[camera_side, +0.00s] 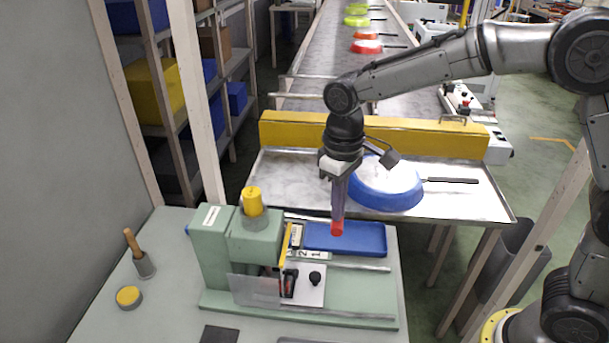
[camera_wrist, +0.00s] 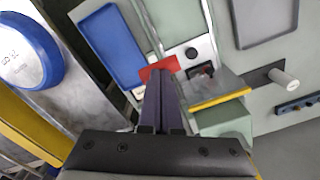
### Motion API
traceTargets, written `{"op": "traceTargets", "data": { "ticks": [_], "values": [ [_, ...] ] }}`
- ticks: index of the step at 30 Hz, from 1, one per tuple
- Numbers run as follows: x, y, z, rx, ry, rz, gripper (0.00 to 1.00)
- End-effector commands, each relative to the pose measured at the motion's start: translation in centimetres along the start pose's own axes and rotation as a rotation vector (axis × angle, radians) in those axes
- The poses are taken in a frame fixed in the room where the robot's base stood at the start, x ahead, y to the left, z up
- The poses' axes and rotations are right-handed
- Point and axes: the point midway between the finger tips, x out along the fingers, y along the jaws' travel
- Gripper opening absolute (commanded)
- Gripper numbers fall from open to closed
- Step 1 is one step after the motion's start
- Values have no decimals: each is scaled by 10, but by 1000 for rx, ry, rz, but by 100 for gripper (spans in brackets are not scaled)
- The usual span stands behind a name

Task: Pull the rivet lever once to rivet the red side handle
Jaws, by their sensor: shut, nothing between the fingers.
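In the wrist view the gripper (camera_wrist: 160,78) is also closed. A dark and red part (camera_side: 288,284), perhaps the red side handle, sits in the machine's fixture, partly hidden by the clear guard (camera_side: 255,290). A wooden-handled stick (camera_side: 132,242) stands in a grey socket left of the machine; I cannot tell whether it is the rivet lever.
A blue tray (camera_side: 372,251) lies beside the machine. A blue pan (camera_side: 400,201) with a black handle rests on the metal table (camera_side: 465,204). A yellow barrier (camera_side: 425,142) closes the conveyor behind it.

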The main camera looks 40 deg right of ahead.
Motion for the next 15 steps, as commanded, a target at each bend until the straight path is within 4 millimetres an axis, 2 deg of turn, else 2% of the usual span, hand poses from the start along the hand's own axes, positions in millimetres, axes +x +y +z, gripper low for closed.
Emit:
{"op": "traceTargets", "data": {
  "ticks": [15],
  "values": [
    [-38,0,0,0,1,0,0]
  ]
}}
